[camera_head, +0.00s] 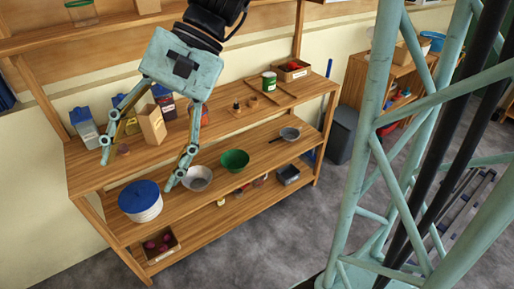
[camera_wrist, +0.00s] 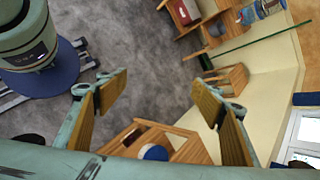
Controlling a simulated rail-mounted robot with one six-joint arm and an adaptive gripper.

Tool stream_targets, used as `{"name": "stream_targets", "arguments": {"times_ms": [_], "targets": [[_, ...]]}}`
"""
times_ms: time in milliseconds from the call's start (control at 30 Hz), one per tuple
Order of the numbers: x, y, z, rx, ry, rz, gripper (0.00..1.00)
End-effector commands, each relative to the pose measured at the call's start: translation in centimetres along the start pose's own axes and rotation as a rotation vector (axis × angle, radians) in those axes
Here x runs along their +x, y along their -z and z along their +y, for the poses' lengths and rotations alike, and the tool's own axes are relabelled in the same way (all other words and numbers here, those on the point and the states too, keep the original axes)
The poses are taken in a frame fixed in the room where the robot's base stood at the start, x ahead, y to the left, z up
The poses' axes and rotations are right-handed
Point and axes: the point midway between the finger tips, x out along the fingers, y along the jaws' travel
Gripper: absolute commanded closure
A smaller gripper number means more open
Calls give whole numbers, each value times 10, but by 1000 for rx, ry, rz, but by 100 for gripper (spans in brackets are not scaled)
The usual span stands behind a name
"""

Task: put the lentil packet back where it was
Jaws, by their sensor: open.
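Several packets stand at the left of the upper board of a wooden shelf unit: a grey-white carton with a blue top (camera_head: 84,127), a tan packet (camera_head: 152,124), and a dark packet (camera_head: 164,100) with red on it. No label is readable, so I cannot tell which, if any, is the lentil packet. My gripper (camera_head: 140,167) is wide open in front of these packets and partly hides them. In the wrist view my gripper (camera_wrist: 160,88) has nothing between its fingers.
The lower board (camera_head: 262,153) holds a blue-lidded pot (camera_head: 140,203), a metal bowl (camera_head: 197,178), a green bowl (camera_head: 235,160) and a pan (camera_head: 289,134). A dark bin (camera_head: 342,134) stands beside the unit.

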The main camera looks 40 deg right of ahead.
Motion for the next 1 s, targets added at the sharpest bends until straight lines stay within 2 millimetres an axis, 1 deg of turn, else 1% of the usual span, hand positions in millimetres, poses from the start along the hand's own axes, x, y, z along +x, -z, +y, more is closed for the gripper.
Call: {"name": "stream_targets", "arguments": {"times_ms": [33,300,700,1000], "targets": [[-4,-8,4,-29,-14,21,39],[-15,-30,33,-147,-109,108,39],[-37,-52,76,-316,-242,247,39],[-56,-62,103,-445,-338,353,39]]}}
